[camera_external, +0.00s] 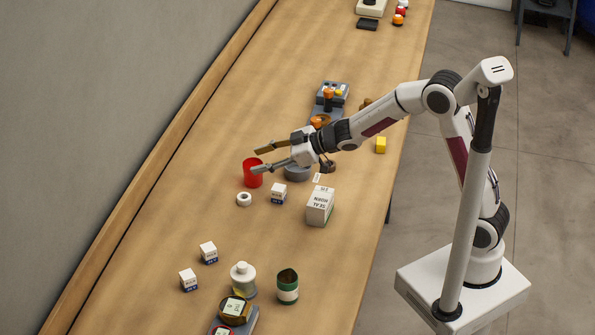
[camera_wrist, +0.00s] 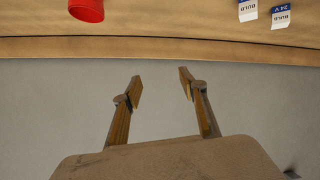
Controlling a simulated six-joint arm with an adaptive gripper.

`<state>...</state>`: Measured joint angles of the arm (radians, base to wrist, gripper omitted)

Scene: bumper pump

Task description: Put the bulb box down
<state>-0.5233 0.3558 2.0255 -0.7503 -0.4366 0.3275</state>
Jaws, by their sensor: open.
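Three small white-and-blue boxes stand on the bench: one (camera_external: 279,193) just in front of my gripper, and two more (camera_external: 208,252) (camera_external: 188,279) farther toward the lower left. In the wrist view two bulb boxes (camera_wrist: 248,10) (camera_wrist: 281,16) show at the upper right, one marked 24 V. My gripper (camera_external: 257,161) is above the bench near the red cup (camera_external: 252,175). Its two fingers are spread, with nothing between them in the wrist view (camera_wrist: 160,84). No bulb box touches the fingers.
A white carton labelled SEAL HORN (camera_external: 320,206) and a white ring (camera_external: 244,199) stand near the closest box. A pale bottle (camera_external: 243,280) and green can (camera_external: 288,287) stand lower down. A wooden ledge (camera_external: 164,153) runs along the wall. The bench's left middle is clear.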

